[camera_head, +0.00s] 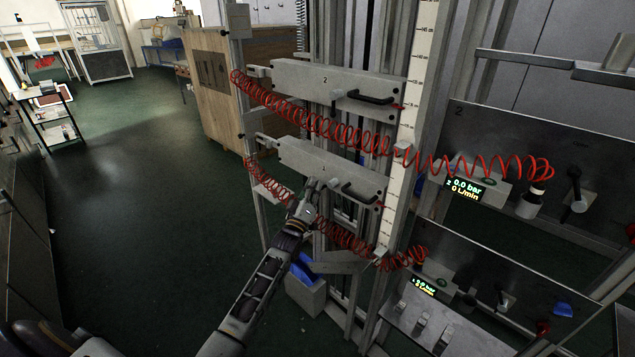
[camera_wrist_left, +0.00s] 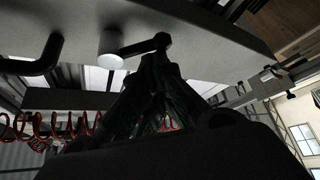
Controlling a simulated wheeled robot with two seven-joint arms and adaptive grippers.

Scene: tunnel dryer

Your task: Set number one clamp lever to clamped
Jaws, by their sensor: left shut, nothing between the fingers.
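The lower grey plate marked 1 (camera_head: 300,158) is fixed across the metal uprights, with a black bar handle (camera_head: 361,193) at its right. My left gripper (camera_head: 311,188) is shut and empty at the lower edge of this plate, left of the handle. In the left wrist view, the number one clamp lever (camera_wrist_left: 138,47) has a pale round pivot and a dark knobbed end. The shut fingertips (camera_wrist_left: 160,70) are just under the knob; I cannot tell whether they touch it. In the head view my gripper hides most of the lever. My right gripper is not in view.
A similar plate marked 2 (camera_head: 290,80) is above, with its own black handle (camera_head: 371,97). Red coiled hoses (camera_head: 345,238) hang close beside my left gripper. Panels with displays (camera_head: 464,190) stand to the right.

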